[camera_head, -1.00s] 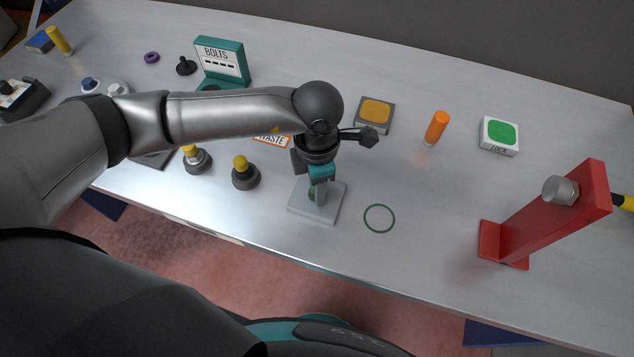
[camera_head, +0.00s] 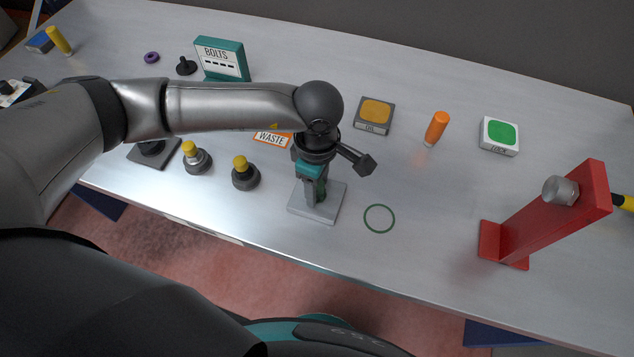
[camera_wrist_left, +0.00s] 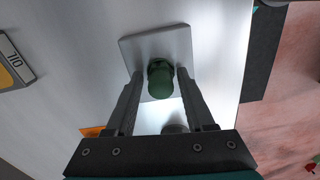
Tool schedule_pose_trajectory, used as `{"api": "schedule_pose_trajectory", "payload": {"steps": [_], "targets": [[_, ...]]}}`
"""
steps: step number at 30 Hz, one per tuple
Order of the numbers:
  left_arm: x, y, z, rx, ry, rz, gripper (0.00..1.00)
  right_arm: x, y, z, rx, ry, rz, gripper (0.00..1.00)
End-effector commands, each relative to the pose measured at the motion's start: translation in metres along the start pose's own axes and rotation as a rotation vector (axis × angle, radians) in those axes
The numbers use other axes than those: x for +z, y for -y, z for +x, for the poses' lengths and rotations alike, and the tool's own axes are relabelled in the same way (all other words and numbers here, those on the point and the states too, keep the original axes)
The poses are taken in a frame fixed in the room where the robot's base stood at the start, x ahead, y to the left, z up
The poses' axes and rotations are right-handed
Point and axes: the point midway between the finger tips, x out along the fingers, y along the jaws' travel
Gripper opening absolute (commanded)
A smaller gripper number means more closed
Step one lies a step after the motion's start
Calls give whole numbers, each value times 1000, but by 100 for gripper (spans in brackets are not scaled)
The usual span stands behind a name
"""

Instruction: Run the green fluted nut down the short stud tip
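The green fluted nut (camera_wrist_left: 160,80) stands upright over the middle of a square grey plate (camera_wrist_left: 128,47) in the left wrist view. The plate also shows in the head view (camera_head: 329,212). The short stud is hidden under the nut. My left gripper (camera_wrist_left: 160,72) points down at the nut, with one finger on each side of it. The fingers look apart, with narrow gaps to the nut. In the head view the left gripper (camera_head: 314,192) is low over the plate and partly covers the nut. My right gripper is in neither view.
A green ring (camera_head: 379,218) is marked on the table right of the plate. Yellow-topped posts (camera_head: 245,174) stand to the left. A red stand (camera_head: 545,217) rises at the right. An orange cylinder (camera_head: 436,128) and a yellow-topped box (camera_head: 374,115) stand behind.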

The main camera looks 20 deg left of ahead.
Motion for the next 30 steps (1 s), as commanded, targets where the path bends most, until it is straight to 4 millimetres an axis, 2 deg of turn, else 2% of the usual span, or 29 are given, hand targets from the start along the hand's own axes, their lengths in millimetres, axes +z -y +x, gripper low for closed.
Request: {"api": "schedule_pose_trajectory", "payload": {"steps": [8, 11, 30], "targets": [[0, 0, 0, -1, 0, -7, 58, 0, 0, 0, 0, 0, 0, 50], [0, 1, 0, -2, 0, -66, 58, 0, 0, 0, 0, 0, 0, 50], [1, 2, 1, -3, 0, -846, 58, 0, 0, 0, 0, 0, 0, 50]]}}
